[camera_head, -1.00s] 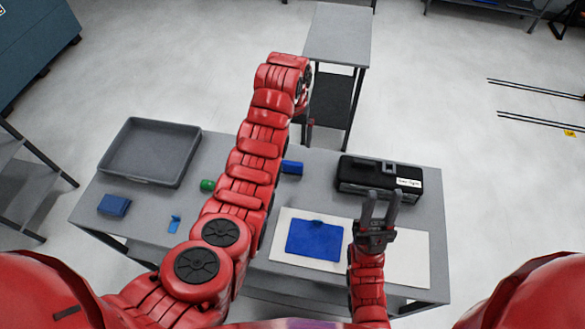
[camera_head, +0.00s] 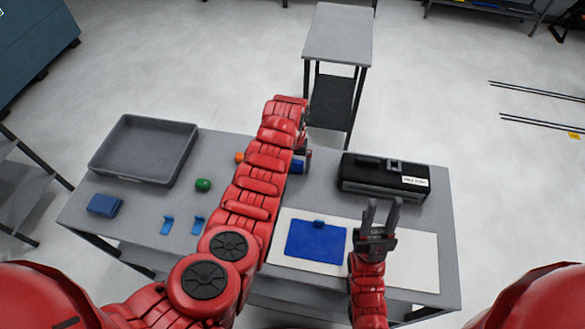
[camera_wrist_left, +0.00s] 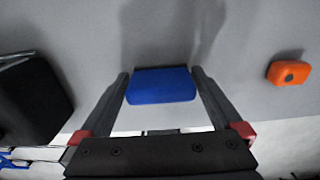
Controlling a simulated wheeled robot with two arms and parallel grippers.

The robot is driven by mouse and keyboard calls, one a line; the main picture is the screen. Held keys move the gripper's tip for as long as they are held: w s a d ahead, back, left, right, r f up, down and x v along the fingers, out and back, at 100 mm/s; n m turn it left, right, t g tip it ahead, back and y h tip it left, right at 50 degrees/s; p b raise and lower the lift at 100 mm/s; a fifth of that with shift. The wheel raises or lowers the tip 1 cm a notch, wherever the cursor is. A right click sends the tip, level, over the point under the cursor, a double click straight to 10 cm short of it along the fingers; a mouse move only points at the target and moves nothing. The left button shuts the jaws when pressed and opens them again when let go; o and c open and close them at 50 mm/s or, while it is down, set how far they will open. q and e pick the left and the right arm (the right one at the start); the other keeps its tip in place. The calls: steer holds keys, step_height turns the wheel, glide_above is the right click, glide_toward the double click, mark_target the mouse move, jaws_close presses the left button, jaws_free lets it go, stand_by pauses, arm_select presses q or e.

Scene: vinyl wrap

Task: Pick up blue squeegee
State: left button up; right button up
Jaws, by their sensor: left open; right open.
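The blue squeegee (camera_wrist_left: 162,86) is a small blue block with a dark edge, seen in the left wrist view between the two fingers of my left gripper (camera_wrist_left: 163,82). The fingers stand open on either side of it, with a slight gap visible. In the head view the squeegee (camera_head: 298,167) lies on the table's far middle, partly hidden by my left arm. My left gripper's fingers are mostly hidden there. My right gripper (camera_head: 381,212) is open and empty above the white sheet.
The grey table (camera_head: 255,141) also holds a grey tray (camera_head: 105,160), a green object (camera_head: 203,185), an orange object (camera_head: 239,157), a dark blue block (camera_head: 104,205) and small blue pieces (camera_head: 167,225). A black case (camera_head: 384,178) stands right. A blue panel (camera_head: 316,243) lies on the white sheet (camera_head: 415,265).

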arm_select(q)
steer(key=c, duration=1.1)
steer(key=shift+r, duration=0.1)
steer(key=shift+r+p, duration=0.45)
steer(key=shift+r, duration=0.05)
step_height(320, 180, up, 3)
steer(key=shift+a+r+p, duration=0.1)
steer(key=shift+p, duration=0.7)
steer(key=s+d+p, duration=0.1)
steer(key=s+p, duration=0.2)
steer(key=shift+d+r, duration=0.1)
steer(key=shift+d, duration=0.25)
steer(key=s+d+p, duration=0.1)
steer(key=s+d, duration=0.1)
steer(key=s, duration=0.1)
steer(key=s+d, duration=0.2)
steer(key=s, duration=0.1)
steer(key=s+d+p, duration=0.1)
steer(key=s+d, duration=0.1)
steer(key=s, duration=0.2)
steer(key=shift+r+p, duration=0.15)
steer(key=shift+p, duration=0.15)
steer(key=shift+s+d+r, duration=0.1)
steer(key=shift+s+d, duration=0.2)
steer(key=shift+s, duration=0.1)
